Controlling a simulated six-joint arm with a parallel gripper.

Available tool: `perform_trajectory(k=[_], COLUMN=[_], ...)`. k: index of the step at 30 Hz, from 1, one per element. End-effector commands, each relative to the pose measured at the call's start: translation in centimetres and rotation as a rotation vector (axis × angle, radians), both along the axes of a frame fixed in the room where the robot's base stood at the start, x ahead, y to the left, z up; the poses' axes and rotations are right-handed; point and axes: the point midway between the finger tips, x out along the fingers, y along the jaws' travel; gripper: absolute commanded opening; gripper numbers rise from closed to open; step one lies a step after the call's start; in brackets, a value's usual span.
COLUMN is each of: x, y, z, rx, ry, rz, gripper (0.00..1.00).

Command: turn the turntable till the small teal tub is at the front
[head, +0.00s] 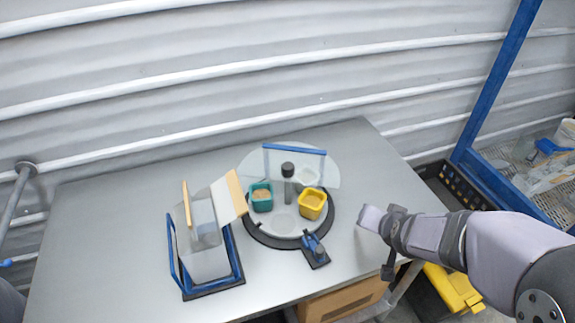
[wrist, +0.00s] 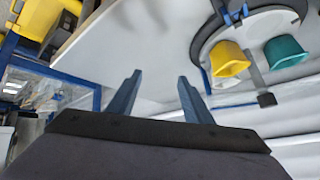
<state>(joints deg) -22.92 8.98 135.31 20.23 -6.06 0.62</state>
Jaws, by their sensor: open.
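The turntable (head: 283,224) is a pale disc on a dark round base near the middle of the table. The small teal tub (head: 262,204) sits on its left side, with tan contents. A yellow tub (head: 312,206) sits on its right side. A dark-capped post (head: 288,172) stands at the centre. In the wrist view the yellow tub (wrist: 229,62) and teal tub (wrist: 286,54) show at upper right. My gripper (wrist: 158,88) is open and empty, its two blue fingers apart. It is right of the turntable, touching neither tub.
A clear panel with a blue top edge (head: 294,149) stands across the turntable. A blue clamp-like part (head: 314,248) sits at its front. A blue-framed clear hopper (head: 205,262) stands left. The table (head: 110,250) is bare at far left.

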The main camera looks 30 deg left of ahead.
Motion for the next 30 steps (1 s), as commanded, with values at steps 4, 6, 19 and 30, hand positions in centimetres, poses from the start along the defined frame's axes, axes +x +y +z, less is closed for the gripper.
perform_trajectory(k=[4, 6, 19, 30], x=[3.6, 4.6, 1.8, 1.6], y=[5.8, 7.9, 23.9, 24.6], z=[1.0, 1.8, 3.9, 1.9], rx=[0.083, 0.117, 0.167, 0.067], ry=[-0.207, -0.295, -0.848, -0.893], rz=[-0.022, -0.040, 0.237, 0.276], gripper=[0.46, 0.46, 0.46, 0.46])
